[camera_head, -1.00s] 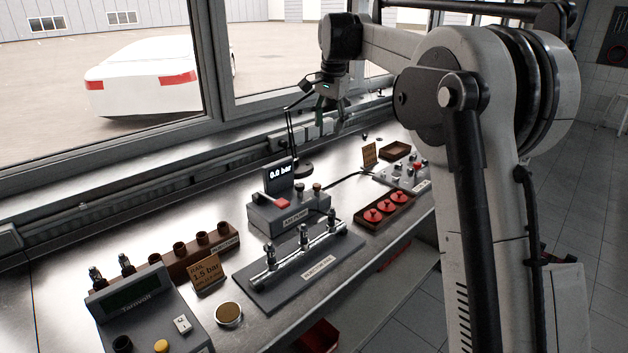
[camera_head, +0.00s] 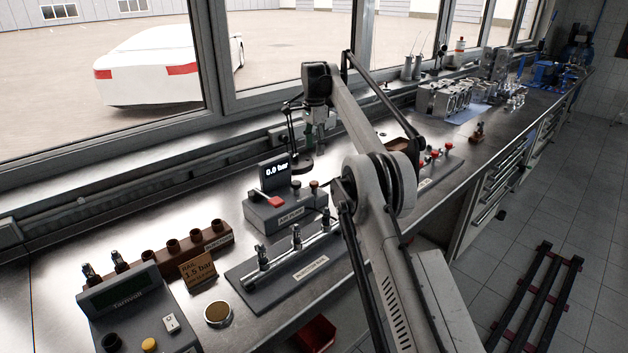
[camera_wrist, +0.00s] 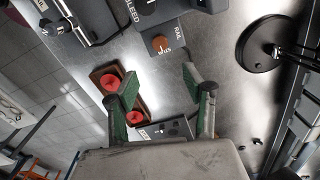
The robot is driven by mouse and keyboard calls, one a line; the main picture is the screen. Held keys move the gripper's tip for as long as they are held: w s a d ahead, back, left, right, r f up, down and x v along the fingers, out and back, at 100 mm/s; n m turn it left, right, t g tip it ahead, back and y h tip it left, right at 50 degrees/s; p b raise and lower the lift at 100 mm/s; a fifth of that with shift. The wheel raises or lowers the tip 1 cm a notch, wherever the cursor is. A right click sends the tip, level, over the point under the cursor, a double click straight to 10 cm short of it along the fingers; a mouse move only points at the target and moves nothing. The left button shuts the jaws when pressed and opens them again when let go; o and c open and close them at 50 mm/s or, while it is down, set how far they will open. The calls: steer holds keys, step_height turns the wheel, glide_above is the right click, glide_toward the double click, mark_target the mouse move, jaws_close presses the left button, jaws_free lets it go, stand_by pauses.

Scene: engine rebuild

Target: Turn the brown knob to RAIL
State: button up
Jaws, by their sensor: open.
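The brown knob (camera_wrist: 160,44) sits on the grey air pump unit at the top middle of the wrist view, beside a RAIL label (camera_wrist: 178,30). I cannot tell which way it is set. In the head view, the brown knob (camera_head: 314,184) is on the right of the air pump unit (camera_head: 268,212), whose display (camera_head: 277,171) reads 0.0 bar. My gripper (camera_wrist: 160,78) is open and empty, its green-sided fingers apart and not touching the knob. In the head view, my gripper (camera_head: 320,140) hangs above the bench, behind the pump unit.
A lamp base (camera_head: 300,163) stands close to my gripper. A rack with red caps (camera_wrist: 137,117) lies below the knob in the wrist view. An injector rail (camera_head: 290,250) is in front of the pump. A sign (camera_head: 198,270) reads RAIL 1.5 bar.

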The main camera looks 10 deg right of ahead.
mark_target(314, 182)
step_height(314, 182, down, 14)
steer(key=shift+r+p, duration=0.15)
steer(key=shift+p, duration=0.15)
stand_by(0.3)
jaws_close()
